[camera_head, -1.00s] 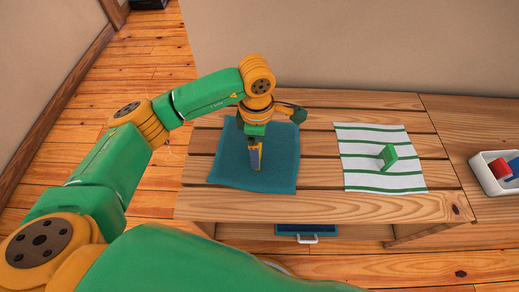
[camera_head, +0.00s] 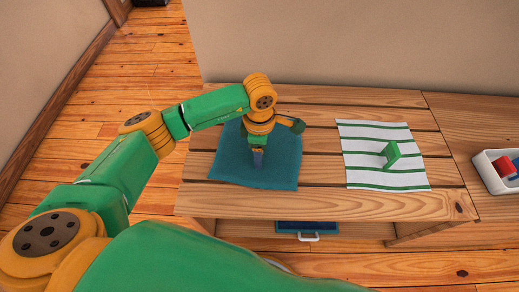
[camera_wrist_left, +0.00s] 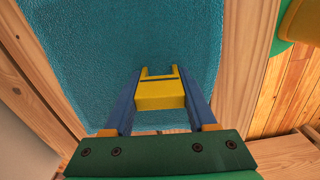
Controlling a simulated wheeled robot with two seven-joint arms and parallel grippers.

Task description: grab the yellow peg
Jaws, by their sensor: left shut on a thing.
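The yellow peg (camera_wrist_left: 160,92) is between the blue fingers of my left gripper (camera_wrist_left: 158,88) in the left wrist view. The gripper is shut on it, with a finger against each side. Under it lies a teal cloth (camera_wrist_left: 120,40) on the wooden bench. In the head view my left gripper (camera_head: 258,158) points down over the teal cloth (camera_head: 225,165), and the peg is hidden there by the gripper. I cannot tell whether the peg touches the cloth. My right gripper is not in view.
A green-and-white striped cloth (camera_head: 365,150) lies to the right with a green block (camera_head: 391,153) on it. A white tray (camera_head: 486,172) with red and blue pieces stands at the far right. Bare planks separate the cloths. A blue drawer (camera_head: 307,227) is below the bench top.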

